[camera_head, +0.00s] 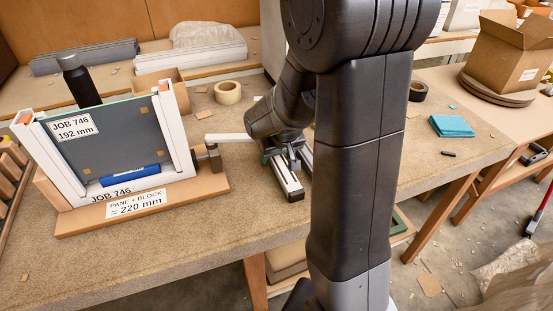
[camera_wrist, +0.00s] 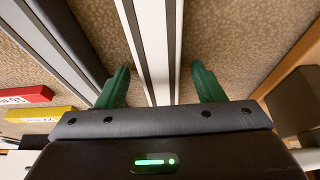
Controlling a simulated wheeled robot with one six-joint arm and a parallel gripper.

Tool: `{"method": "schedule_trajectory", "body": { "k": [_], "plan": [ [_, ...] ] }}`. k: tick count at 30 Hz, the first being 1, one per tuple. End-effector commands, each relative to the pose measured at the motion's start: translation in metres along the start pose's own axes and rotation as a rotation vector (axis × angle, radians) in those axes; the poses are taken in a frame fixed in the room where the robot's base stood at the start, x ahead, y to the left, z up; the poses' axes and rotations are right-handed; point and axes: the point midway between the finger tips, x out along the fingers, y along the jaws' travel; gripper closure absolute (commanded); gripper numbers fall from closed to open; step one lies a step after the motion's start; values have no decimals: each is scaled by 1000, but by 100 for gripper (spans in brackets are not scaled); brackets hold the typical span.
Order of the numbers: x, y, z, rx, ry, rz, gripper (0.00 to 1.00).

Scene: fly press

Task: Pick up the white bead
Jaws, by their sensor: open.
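A long white strip with a dark line along it, the white bead (camera_head: 287,183), lies on the bench in front of my arm. My gripper (camera_wrist: 161,86) is open, with a finger on each side of the strips and bench showing between the fingers and strips. In the head view my gripper (camera_head: 287,158) is over the far part of the bead, partly hidden by my arm. I cannot tell its height above the bead.
A white frame (camera_head: 182,135) with a grey pane (camera_head: 115,138) and blue block (camera_head: 133,175) stands left on a wooden base. A clamp-like part (camera_head: 208,160) juts from its right side. Red (camera_wrist: 25,95) and yellow (camera_wrist: 40,114) blocks lie left in the wrist view.

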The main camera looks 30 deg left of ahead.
Motion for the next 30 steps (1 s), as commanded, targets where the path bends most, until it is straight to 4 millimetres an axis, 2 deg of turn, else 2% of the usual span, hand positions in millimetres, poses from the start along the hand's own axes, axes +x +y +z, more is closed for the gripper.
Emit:
{"method": "schedule_trajectory", "body": {
  "k": [3,11,20,23,30],
  "plan": [
    [0,0,0,0,0,0,38],
    [0,0,0,0,0,0,89],
    [-4,0,-2,0,3,0,90],
    [-15,0,-7,0,5,0,90],
    [-59,0,-26,-1,8,0,90]
  ]
}}
